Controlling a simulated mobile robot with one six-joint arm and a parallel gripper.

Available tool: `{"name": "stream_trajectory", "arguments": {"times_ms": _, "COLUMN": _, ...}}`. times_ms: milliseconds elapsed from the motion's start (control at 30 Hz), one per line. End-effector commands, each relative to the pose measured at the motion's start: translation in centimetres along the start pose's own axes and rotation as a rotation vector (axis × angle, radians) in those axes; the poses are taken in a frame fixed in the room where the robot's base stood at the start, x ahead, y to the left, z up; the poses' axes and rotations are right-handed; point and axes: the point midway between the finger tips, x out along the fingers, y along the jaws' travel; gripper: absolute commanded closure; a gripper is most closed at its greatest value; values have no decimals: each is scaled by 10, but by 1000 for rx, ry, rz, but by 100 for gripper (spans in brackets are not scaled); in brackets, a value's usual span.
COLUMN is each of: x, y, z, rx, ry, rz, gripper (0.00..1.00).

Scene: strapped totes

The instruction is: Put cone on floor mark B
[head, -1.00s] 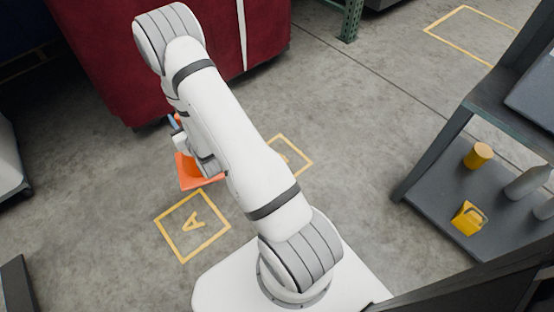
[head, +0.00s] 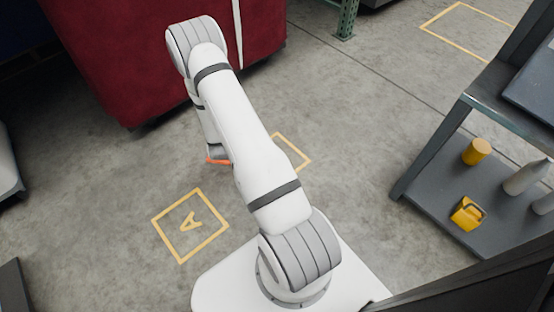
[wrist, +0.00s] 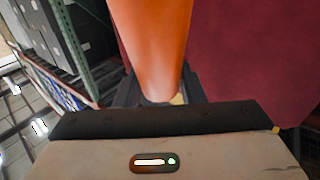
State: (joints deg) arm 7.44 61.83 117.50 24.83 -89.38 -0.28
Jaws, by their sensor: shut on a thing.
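The orange cone (wrist: 155,45) fills the upper middle of the wrist view, between the jaws of my gripper (wrist: 158,98), which is shut on it. In the head view my arm hides nearly all of the cone; only a sliver of its orange base (head: 217,161) shows. A yellow square (head: 303,153) lies on the floor just right of my arm, partly covered by it, and its letter is hidden. The floor mark with the letter A (head: 190,225) is in plain view, bare, to the left of my base.
A large dark red tote (head: 150,60) stands behind my arm. A grey shelf (head: 430,200) at the right holds a yellow cylinder (head: 476,151), a yellow object (head: 467,213) and pale bottles (head: 526,178). Another yellow floor outline (head: 470,42) lies far right. The floor between is clear.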

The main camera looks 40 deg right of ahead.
Motion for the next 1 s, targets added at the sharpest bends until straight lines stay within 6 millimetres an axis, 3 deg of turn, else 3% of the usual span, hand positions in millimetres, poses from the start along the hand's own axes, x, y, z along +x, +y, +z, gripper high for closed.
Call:
{"name": "stream_trajectory", "arguments": {"times_ms": 33, "x": 10, "y": 19, "z": 9, "rx": 0, "ry": 2, "rz": 68, "gripper": 100}}
{"name": "stream_trajectory", "arguments": {"times_ms": 200, "x": 33, "y": 79, "z": 33, "rx": 1, "ry": 2, "rz": 282, "gripper": 100}}
{"name": "stream_trajectory", "arguments": {"times_ms": 500, "x": 46, "y": 158, "z": 65, "rx": 0, "ry": 2, "rz": 559, "gripper": 100}}
{"name": "stream_trajectory", "arguments": {"times_ms": 700, "x": 47, "y": 182, "z": 76, "rx": 0, "ry": 2, "rz": 650, "gripper": 100}}
{"name": "stream_trajectory", "arguments": {"times_ms": 833, "x": 46, "y": 187, "z": 86, "rx": 0, "ry": 2, "rz": 666, "gripper": 100}}
{"name": "stream_trajectory", "arguments": {"times_ms": 1000, "x": 46, "y": 186, "z": 116, "rx": -1, "ry": 1, "rz": 666, "gripper": 100}}
